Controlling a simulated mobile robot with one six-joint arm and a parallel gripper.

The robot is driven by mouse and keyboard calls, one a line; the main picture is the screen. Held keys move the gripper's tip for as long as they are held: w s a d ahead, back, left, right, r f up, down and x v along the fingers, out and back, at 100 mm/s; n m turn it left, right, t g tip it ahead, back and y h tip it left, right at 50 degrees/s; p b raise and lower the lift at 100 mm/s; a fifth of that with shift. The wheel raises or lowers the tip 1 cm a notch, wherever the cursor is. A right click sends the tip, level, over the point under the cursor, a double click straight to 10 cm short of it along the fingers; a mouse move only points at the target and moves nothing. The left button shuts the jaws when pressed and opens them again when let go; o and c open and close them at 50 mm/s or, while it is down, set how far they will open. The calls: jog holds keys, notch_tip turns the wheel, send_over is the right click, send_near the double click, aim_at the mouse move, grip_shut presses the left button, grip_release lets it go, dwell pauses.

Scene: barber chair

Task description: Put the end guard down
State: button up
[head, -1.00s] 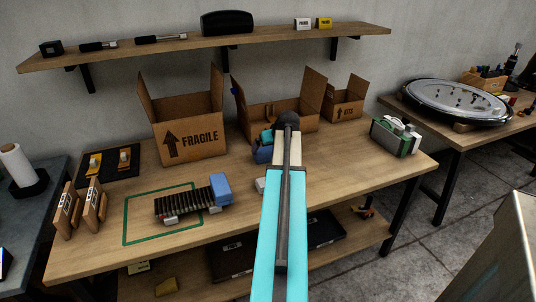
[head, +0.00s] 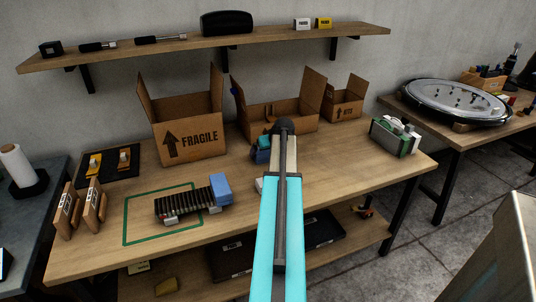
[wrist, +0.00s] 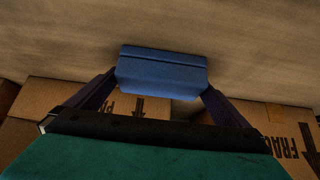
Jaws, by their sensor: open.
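A blue block, the end guard (wrist: 162,72), sits between the two dark fingers of my gripper (wrist: 160,88) in the wrist view, against the wooden tabletop. In the head view a small part of this blue block (head: 261,156) shows left of my arm, at the gripper (head: 264,146). My gripper is open around the block. My arm hides much of it, and any gap under it cannot be told. A similar blue guard (head: 221,189) is on the right end of a dark ribbed part (head: 183,204) on the bench.
The workbench (head: 330,180) is clear to the right of my arm, up to a green-and-white device (head: 395,136). Open cardboard boxes stand behind, including the FRAGILE box (head: 193,140). A shelf (head: 205,43) hangs above.

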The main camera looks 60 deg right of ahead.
jog(key=c, duration=0.8)
jog(key=shift+r, duration=0.15)
jog(key=shift+r, duration=4.85)
